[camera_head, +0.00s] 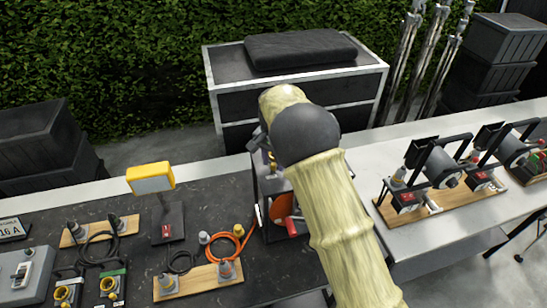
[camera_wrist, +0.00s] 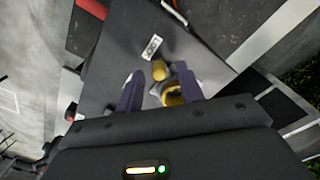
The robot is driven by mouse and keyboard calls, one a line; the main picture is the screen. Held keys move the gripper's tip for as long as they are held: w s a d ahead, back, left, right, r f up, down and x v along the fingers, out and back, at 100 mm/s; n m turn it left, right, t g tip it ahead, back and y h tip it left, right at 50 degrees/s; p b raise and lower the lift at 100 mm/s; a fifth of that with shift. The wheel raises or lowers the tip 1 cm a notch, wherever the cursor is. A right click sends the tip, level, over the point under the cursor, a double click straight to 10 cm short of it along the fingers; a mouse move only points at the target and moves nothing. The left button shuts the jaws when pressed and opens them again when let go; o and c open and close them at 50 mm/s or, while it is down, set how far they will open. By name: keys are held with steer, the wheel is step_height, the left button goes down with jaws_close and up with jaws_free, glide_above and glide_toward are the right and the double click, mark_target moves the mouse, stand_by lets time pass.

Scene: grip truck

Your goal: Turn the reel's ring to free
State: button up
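In the wrist view, a yellow ring-like part (camera_wrist: 173,91) with a rounded yellow knob (camera_wrist: 159,69) shows between the fingers of my gripper (camera_wrist: 159,87). The two dark purple fingers stand apart, with a gap at the left finger; I cannot tell whether the right one touches the yellow part. In the head view, my arm hides most of the unit below it and nearly all of my gripper (camera_head: 267,157). An orange-red disc (camera_head: 283,207) shows beside my arm on that unit. The ring's setting is not readable.
An orange cable (camera_head: 237,257) and a wooden board (camera_head: 197,281) with connectors lie left of the unit. A yellow lamp (camera_head: 151,178) stands further left. Black reels (camera_head: 440,166) on boards stand on the pale table at right. A dark cabinet (camera_head: 235,103) stands behind.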

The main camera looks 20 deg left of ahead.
steer(key=shift+f, duration=0.25)
steer(key=shift+c, duration=0.3)
jaws_close()
